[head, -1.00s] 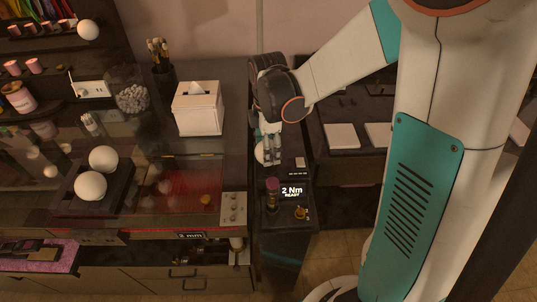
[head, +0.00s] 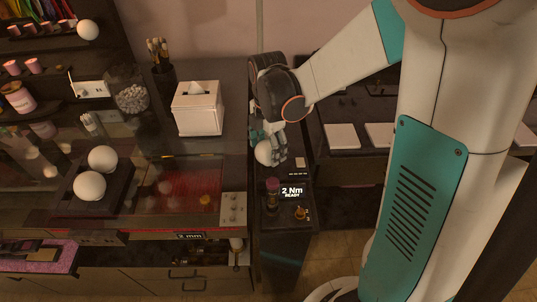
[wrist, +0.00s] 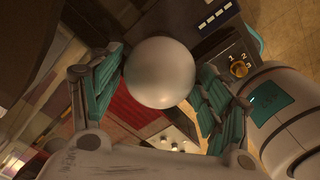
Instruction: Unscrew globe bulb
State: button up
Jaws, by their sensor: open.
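A white globe bulb (head: 265,153) sits at my gripper, beside the dark unit with the "2 Nm READY" display. In the wrist view the bulb (wrist: 160,72) lies between the two teal-padded fingers of my gripper (wrist: 155,95). The fingers are open, one on each side of it. The left finger is close to the bulb, and I cannot tell whether it touches. The bulb's base is hidden behind the globe. Two more white globes (head: 103,158) (head: 90,186) rest in a dark tray (head: 70,208) on the counter at the left. Another globe (head: 88,30) is on the wall at the upper left.
A white tissue box (head: 198,110), a glass jar of pale beads (head: 132,98) and a cup of brushes (head: 163,72) stand on the counter left of my arm. The display unit (head: 291,191) has a brass knob (head: 301,213). White panels (head: 342,136) lie at right.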

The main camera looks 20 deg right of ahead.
aim_at(268, 143)
jog(key=shift+r+p, duration=1.1)
jog(key=shift+r, duration=0.45)
jog(key=o, duration=0.6)
jog(key=c, duration=0.5)
